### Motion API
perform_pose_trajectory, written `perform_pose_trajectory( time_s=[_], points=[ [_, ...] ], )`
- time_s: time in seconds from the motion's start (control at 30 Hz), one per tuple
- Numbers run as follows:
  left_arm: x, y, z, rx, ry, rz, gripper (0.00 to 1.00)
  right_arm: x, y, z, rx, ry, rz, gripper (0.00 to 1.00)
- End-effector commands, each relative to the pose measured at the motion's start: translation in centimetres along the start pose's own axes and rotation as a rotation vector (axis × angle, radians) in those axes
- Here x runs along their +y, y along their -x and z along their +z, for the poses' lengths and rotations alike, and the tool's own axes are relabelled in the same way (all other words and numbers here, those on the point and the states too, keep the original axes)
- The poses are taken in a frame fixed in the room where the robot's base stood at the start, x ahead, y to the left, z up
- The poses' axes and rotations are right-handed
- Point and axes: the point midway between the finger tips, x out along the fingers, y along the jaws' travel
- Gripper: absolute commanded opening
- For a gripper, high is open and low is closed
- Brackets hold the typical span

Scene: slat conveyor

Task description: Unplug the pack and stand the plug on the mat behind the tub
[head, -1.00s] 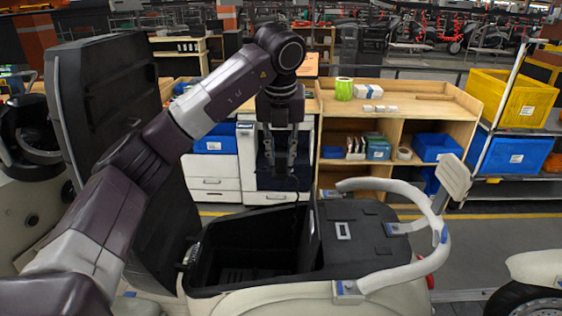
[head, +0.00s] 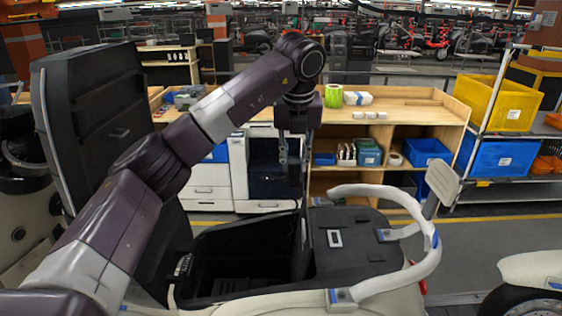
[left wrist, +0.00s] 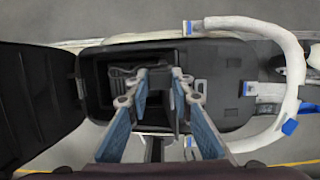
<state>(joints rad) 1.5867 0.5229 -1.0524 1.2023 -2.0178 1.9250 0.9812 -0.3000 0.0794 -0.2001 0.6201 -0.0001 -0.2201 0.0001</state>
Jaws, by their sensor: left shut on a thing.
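The tub (head: 190,296) is a black open box in the light-coloured scooter body, and its dark inside also shows in the left wrist view (left wrist: 90,92). My left gripper (head: 292,182) points down above the tub's right end. It is shut on a small dark thing, seemingly the plug, largely hidden between the fingers. In the left wrist view its blue-grey fingers (left wrist: 160,82) reach over the tub. Dark shapes inside the tub may be the pack and a cable; I cannot tell them apart. A flat black surface (head: 365,255) with a white-framed rectangle lies right of the tub, possibly the mat. My right gripper is out of view.
The raised black seat (head: 95,110) stands left of the tub. A pale curved grab rail (head: 405,270) wraps the black surface's right end. A wooden shelf (head: 395,135) and a yellow bin (head: 500,98) stand farther back, beyond open floor.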

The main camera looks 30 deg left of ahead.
Motion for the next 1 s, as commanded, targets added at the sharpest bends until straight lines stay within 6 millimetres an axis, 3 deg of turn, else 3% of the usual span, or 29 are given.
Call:
perform_pose_trajectory(
  time_s=[0.8,1.0],
  points=[
    [-9.9,-0.4,1.5,0.001,0.000,0.000,0.00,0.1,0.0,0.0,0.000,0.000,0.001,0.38],
    [-11.1,-0.4,1.7,-0.001,0.000,0.000,0.00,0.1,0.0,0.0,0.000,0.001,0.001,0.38]
  ],
)
